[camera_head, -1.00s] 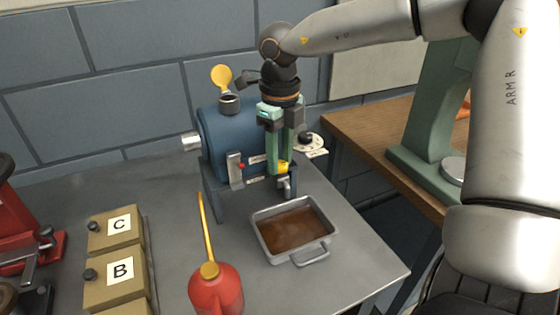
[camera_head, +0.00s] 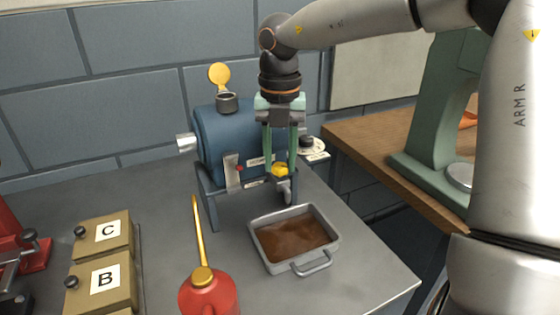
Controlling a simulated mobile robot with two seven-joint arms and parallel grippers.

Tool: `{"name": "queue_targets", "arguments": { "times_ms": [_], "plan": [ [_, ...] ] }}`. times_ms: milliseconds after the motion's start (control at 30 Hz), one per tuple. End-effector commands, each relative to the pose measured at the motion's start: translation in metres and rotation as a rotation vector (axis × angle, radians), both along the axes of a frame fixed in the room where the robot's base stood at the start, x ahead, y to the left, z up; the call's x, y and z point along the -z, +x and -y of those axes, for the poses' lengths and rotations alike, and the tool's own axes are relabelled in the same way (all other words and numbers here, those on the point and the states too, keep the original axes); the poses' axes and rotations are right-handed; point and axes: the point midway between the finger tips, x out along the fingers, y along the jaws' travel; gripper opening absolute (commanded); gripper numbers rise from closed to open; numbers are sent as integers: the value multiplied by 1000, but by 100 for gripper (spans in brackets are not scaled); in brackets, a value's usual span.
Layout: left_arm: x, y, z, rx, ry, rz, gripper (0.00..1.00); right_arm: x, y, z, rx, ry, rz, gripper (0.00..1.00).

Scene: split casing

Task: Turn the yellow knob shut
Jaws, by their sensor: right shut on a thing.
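The yellow knob (camera_head: 280,169) sits low on the front of the blue casing (camera_head: 222,140), above a small grey spout (camera_head: 284,190). My right gripper (camera_head: 280,168) comes down from above in front of the casing. Its two green fingers are shut on the yellow knob, one at each side. A metal pan (camera_head: 326,250) with brown liquid stands on the table below and in front of the spout. No stream from the spout can be made out. My left gripper is not in view.
A red oil can (camera_head: 208,292) with a tall thin yellow spout stands at the front. Boxes marked C (camera_head: 122,246) and B (camera_head: 122,290) are at left. A green machine (camera_head: 432,165) stands on the wooden bench at right.

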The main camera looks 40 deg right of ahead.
Motion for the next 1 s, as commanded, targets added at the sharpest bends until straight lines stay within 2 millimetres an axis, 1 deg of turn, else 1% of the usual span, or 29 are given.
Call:
{"name": "queue_targets", "arguments": {
  "times_ms": [200, 400, 600, 1000],
  "plan": [
    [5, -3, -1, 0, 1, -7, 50, 1, -1, 0, 139, 1, -4, 0],
    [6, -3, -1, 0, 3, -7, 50, 1, -1, 0, 216, 1, -4, 0],
    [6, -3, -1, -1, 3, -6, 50, 0, -1, 0, 250, 1, -4, 0],
    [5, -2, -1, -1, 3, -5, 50, 0, -1, 0, 254, 1, -4, 0]
  ]
}}
